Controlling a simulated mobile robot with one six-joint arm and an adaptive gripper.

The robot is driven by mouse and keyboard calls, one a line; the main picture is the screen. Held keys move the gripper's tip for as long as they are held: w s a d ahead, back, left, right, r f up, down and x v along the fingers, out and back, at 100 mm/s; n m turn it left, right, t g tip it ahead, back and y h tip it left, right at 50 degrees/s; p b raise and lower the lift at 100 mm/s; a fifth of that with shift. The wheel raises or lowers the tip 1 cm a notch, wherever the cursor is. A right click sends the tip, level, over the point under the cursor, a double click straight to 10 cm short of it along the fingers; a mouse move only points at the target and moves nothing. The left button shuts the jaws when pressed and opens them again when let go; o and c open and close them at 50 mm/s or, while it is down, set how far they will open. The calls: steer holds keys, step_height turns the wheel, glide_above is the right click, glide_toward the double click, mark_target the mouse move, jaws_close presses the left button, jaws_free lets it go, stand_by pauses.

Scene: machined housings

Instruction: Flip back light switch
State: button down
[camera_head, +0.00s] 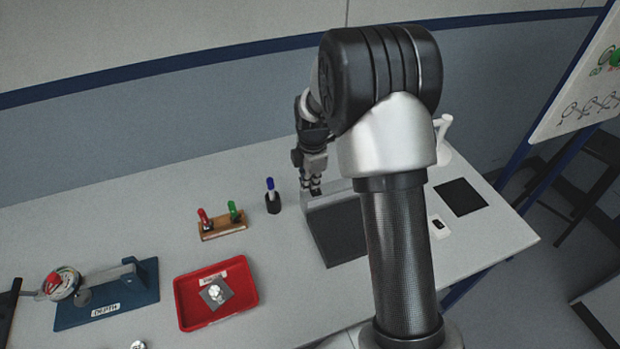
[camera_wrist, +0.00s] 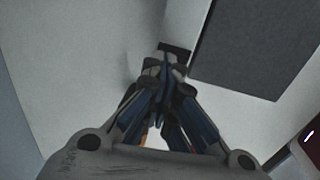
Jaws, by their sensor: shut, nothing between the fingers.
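A small white plate with a black middle (camera_head: 438,226), which looks like the light switch, lies on the table just right of my arm in the head view. Which way its black part is tipped is too small to tell. My gripper (camera_head: 316,192) points down at the left end of the top edge of a grey block with a dark face (camera_head: 338,232), well left of the white plate. In the wrist view the fingertips (camera_wrist: 170,57) are together with nothing between them, beside a dark panel (camera_wrist: 250,45). I cannot tell whether they touch it.
Left of my gripper stand a black cup with a blue-capped pen (camera_head: 271,203) and a wooden stand with red and green pieces (camera_head: 222,230). A red tray (camera_head: 250,294) and a blue gauge base (camera_head: 140,305) are farther left. A black mat (camera_head: 461,197) lies right.

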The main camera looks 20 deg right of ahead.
steer(key=shift+s, duration=0.2)
steer(key=shift+s+f, duration=0.1)
steer(key=shift+s, duration=0.65)
